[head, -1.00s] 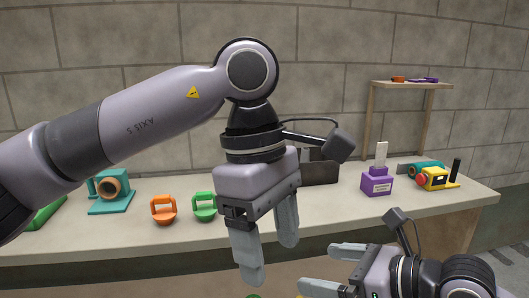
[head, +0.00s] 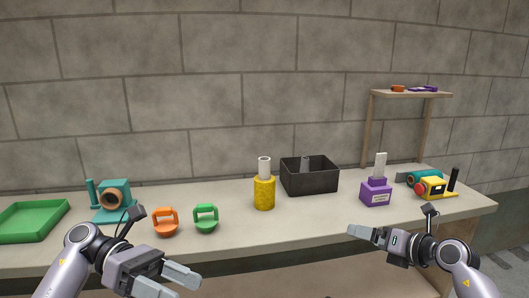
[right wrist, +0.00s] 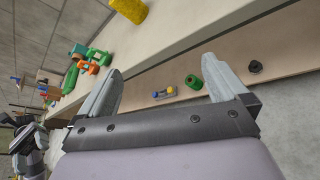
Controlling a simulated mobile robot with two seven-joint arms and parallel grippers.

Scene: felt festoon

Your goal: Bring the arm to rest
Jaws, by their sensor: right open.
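My left gripper (head: 172,281) is at the lower left of the head view, in front of the bench's front edge. Its two fingers are apart with nothing between them. My right gripper (head: 352,231) is at the lower right, by the front edge, and is open and empty. Neither gripper touches anything on the bench (head: 330,215).
On the bench stand a green tray (head: 30,222), a teal device (head: 112,198), orange (head: 165,226) and green (head: 206,222) handled pieces, a yellow cylinder (head: 264,194), a dark box (head: 310,180), a purple block (head: 376,196) and a yellow device (head: 432,187). A small shelf (head: 410,94) stands behind.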

